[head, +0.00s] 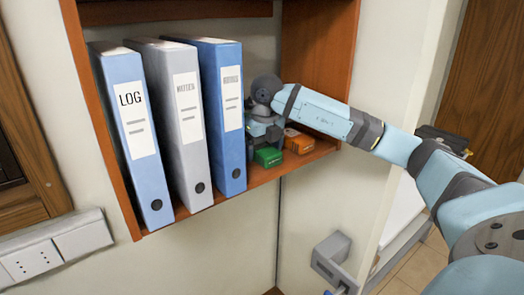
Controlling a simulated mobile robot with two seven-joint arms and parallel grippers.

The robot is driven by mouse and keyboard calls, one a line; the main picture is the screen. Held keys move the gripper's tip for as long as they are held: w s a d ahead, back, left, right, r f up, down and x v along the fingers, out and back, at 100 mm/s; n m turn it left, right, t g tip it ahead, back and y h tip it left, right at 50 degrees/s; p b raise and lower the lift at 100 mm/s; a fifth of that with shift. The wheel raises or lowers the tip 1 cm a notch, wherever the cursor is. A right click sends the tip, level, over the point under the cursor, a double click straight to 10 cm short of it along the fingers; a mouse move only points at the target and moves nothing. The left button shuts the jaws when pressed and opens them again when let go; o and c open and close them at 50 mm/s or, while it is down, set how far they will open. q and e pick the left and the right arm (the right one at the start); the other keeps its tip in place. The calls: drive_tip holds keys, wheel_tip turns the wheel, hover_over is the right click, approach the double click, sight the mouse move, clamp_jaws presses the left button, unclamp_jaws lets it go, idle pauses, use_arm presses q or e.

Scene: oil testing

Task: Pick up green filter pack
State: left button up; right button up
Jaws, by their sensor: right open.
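The green filter pack (268,157) is a small green box on the wooden shelf, to the right of the binders. My right gripper (262,139) is at the pack, above and behind it as seen here. The gripper is small and dark in this view, and its fingertips are partly hidden. It is open, and I cannot tell whether the fingers are around the pack or only close to it. My right arm reaches in from the right. My left gripper is not in view.
An orange box (298,142) sits just right of the green pack. Blue LOG (150,175), grey (192,150) and blue (237,165) binders stand at left, the last close to the gripper. The wooden shelf (262,182) has a right side wall (325,50). A grey wall fixture (330,258) is below.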

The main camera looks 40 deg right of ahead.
drive_tip(key=c, duration=1.1)
